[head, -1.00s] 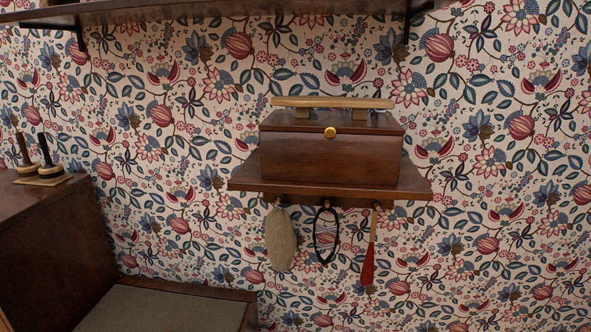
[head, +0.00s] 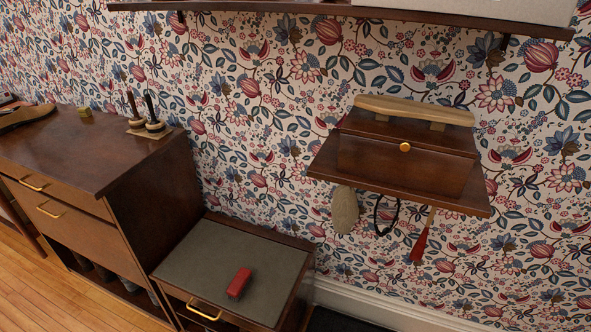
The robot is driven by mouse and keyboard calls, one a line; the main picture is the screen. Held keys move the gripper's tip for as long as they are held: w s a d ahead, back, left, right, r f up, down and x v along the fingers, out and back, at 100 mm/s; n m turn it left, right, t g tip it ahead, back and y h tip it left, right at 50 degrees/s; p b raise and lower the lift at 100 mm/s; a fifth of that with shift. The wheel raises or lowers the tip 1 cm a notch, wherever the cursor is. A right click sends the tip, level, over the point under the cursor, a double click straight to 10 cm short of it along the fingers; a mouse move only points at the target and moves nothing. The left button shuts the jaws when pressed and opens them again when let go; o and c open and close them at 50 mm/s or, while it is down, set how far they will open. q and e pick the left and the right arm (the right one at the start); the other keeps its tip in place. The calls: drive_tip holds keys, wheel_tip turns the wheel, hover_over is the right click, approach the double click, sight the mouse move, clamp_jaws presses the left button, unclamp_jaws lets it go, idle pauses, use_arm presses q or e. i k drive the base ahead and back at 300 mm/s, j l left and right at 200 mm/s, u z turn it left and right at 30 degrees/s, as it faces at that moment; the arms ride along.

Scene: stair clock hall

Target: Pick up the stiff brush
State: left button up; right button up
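No thing in the head view is clearly recognisable as the stiff brush. A small red block-shaped object (head: 238,283) lies on the grey-green top of the low bench; it may be a brush, but no bristles can be made out. Under the wall shelf hang a flat beige oval (head: 345,209), a dark loop (head: 387,215) and a red tapered piece with a light handle (head: 420,243). Neither of my grippers is in view.
The low bench (head: 193,254) has free room around the red object. A taller brown cabinet (head: 152,200) stands left of it, with two spindle-like stands (head: 155,125) on top. The wall shelf (head: 468,203) carries a wooden box (head: 390,165). Another shelf (head: 420,14) runs above.

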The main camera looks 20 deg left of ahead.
sight(238, 286)
drive_tip(key=u, duration=1)
